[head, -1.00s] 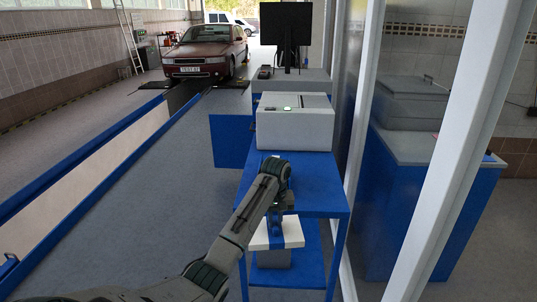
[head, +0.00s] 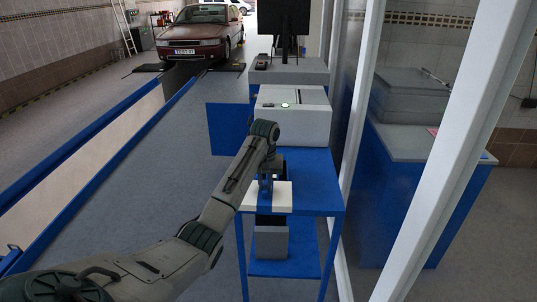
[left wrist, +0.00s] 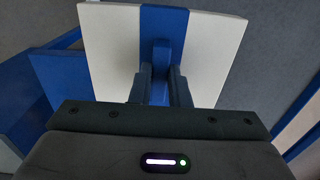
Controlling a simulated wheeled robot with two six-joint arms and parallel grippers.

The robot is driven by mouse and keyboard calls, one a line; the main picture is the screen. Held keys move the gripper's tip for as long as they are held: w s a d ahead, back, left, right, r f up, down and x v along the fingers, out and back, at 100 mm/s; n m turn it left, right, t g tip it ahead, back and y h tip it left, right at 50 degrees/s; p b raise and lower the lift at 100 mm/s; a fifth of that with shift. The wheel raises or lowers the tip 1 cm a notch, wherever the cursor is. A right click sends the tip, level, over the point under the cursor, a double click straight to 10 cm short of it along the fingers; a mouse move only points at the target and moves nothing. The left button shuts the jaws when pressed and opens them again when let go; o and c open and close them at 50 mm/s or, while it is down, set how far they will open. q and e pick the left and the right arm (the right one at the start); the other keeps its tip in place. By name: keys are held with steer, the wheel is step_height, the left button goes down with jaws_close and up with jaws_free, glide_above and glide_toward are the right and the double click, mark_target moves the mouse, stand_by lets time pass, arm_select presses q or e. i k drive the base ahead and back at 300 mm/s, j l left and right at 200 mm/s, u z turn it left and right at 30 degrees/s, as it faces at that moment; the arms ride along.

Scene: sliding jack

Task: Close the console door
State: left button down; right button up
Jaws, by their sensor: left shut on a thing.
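A white panel with a blue stripe (head: 281,198) sits at the front of the blue console table; I take it for the console door. It fills the upper part of the left wrist view (left wrist: 212,52), with a blue handle (left wrist: 161,62) standing up from its stripe. My left gripper (head: 266,183) is shut on this handle, with one dark finger on each side of it in the left wrist view (left wrist: 160,88). My wrist covers part of the panel's far side in the head view. I cannot tell how far the panel stands from the table frame. My right gripper is not in view.
A white box-shaped device (head: 300,122) stands on the blue table (head: 318,183). A grey box (head: 271,243) is below the panel. A glass partition with a white post (head: 440,150) is close on the right. Open floor (head: 130,190) lies left, beside a blue-edged pit.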

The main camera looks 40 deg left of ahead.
mark_target(229, 129)
steer(key=i+j, duration=1.2)
